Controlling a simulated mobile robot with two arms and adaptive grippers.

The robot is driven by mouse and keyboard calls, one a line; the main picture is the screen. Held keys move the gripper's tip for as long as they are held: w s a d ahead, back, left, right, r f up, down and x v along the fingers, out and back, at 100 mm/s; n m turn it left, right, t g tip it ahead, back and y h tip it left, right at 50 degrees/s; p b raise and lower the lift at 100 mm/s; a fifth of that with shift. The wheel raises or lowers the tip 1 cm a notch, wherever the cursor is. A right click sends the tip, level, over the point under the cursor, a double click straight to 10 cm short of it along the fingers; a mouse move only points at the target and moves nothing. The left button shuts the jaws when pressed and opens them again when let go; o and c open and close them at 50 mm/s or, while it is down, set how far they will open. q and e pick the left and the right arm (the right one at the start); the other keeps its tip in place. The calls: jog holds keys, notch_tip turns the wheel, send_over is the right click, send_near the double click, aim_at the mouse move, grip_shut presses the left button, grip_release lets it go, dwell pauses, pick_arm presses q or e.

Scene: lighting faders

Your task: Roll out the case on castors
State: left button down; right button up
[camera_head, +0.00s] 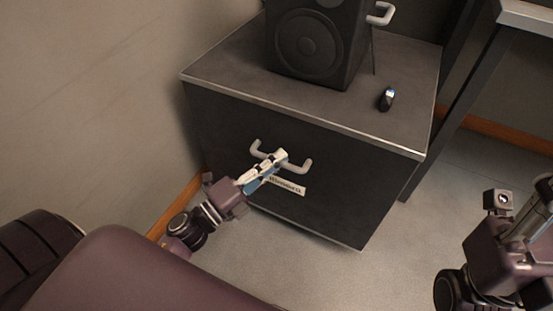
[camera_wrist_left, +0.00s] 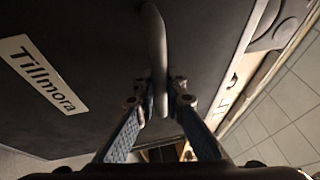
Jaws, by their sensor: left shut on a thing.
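The case (camera_head: 225,120) is a dark grey box with a metal-edged top, standing near the wall. Its front carries a pale U-shaped handle (camera_head: 299,168) and a white label (camera_head: 287,185), which reads "Tillmora" in the left wrist view (camera_wrist_left: 42,75). My left gripper (camera_head: 279,157) is shut on the handle, near its middle. In the left wrist view, the two blue fingers (camera_wrist_left: 168,102) close around the handle bar (camera_wrist_left: 155,45). The castors are hidden under the case. My right arm is at the right edge, its fingers not clearly visible.
A black speaker (camera_head: 308,45) stands on the case top, with a small dark object (camera_head: 387,99) to its right. A wall (camera_head: 90,90) is close on the left. A dark table leg (camera_head: 455,110) rises on the right. Floor (camera_head: 340,275) in front is clear.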

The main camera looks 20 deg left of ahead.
pick_arm(q)
jog(key=c, duration=2.2)
grip_release()
jog(key=shift+c, duration=0.2)
jog(key=v, duration=1.2)
